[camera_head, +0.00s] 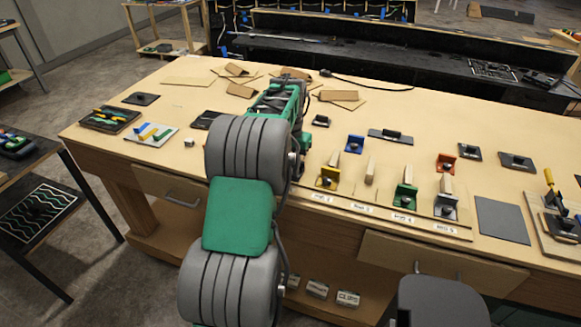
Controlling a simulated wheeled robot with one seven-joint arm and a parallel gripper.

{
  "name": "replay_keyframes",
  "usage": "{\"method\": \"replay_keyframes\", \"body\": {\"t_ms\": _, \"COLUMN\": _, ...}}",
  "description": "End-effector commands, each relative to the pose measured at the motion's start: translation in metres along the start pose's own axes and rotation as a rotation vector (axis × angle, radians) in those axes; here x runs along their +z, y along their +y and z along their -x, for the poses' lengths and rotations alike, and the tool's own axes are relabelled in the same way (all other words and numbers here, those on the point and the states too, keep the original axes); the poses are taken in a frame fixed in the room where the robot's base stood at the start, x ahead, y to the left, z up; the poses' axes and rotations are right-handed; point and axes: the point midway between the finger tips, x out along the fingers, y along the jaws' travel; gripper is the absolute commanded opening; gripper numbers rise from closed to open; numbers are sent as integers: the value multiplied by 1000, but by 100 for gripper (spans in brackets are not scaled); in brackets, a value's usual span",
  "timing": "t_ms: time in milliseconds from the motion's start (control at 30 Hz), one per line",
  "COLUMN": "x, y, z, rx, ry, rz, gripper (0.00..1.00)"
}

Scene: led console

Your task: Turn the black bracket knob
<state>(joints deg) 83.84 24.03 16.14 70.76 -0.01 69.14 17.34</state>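My arm reaches from the bottom over the wooden table, and its green and dark end with my gripper (283,98) is over the back middle of the table. The fingertips cannot be made out, so I cannot tell whether it is open or shut. Several dark pieces could be the black bracket: a long black plate with a raised middle (391,136), a square one (470,152) and a wider one (517,162) further right. A small dark piece (321,121) lies right of my gripper. Which of them carries the task's knob is not clear.
Yellow (327,180), green (404,198), blue (355,144) and orange (446,162) brackets stand on the table (300,222), some beside wooden blocks. Cardboard pieces (240,90) lie at the back. A dark grey plate (502,221) lies at the right. A drawer (440,264) juts from the front.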

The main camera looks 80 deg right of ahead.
Motion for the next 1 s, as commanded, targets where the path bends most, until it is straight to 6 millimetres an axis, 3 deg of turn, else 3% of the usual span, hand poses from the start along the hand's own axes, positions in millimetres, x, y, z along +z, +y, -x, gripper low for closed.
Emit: {"method": "replay_keyframes", "body": {"t_ms": 1000, "x": -2, "y": -2, "z": 4, "rx": -5, "ry": 6, "rz": -962, "gripper": 0}}
